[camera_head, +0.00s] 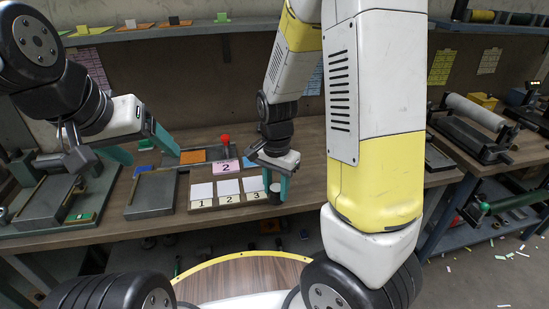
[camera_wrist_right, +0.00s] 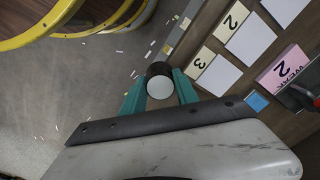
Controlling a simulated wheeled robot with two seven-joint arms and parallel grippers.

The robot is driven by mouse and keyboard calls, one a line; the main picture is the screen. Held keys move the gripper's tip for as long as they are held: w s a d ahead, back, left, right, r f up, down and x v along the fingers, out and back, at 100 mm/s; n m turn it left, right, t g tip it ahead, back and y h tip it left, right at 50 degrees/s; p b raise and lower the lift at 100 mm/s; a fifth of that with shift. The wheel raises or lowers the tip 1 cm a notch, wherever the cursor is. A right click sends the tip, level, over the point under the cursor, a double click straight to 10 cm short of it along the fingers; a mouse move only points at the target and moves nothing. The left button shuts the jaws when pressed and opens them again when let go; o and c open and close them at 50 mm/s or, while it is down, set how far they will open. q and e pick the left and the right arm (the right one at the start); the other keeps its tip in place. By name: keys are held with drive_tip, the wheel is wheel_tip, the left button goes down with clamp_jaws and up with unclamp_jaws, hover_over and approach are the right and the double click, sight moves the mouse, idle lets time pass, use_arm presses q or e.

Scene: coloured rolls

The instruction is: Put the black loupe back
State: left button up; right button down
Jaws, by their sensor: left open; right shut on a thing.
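The black loupe (camera_head: 275,194) is a small dark cylinder. In the right wrist view the loupe (camera_wrist_right: 158,70) shows a pale round end and sits between the teal fingertips. My right gripper (camera_head: 277,183) is shut on it, beside the card numbered 3 (camera_head: 256,195), near the front edge of the bench. Whether the loupe touches a surface below cannot be told. A board with white squares over cards 1 (camera_head: 201,202), 2 (camera_head: 229,199) and 3 lies to its left. My left gripper (camera_head: 152,157) is open and empty above the left part of the bench.
A pink block marked 2 (camera_head: 228,172) stands behind the board, with a red knob (camera_head: 225,140) behind it. A grey tray (camera_head: 152,193) lies left of the board. A roller press (camera_head: 475,125) stands at the right. Floor shows beyond the bench edge.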

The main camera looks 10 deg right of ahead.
drive_tip(key=w+d, duration=0.1)
drive_tip(key=w, duration=0.3)
drive_tip(key=w+d+f, duration=0.1)
drive_tip(key=w+d, duration=0.1)
drive_tip(key=w, duration=0.3)
drive_tip(key=w+d, duration=0.2)
drive_tip(key=w, duration=0.2)
drive_tip(key=shift+w+d+f, duration=0.15)
drive_tip(key=shift+w+f, duration=0.05)
drive_tip(key=shift+f, duration=0.05)
drive_tip(key=shift+w+f, duration=0.1)
drive_tip(key=shift+f, duration=1.65)
drive_tip(key=shift+f, duration=0.1)
drive_tip(key=c, duration=0.9)
unclamp_jaws()
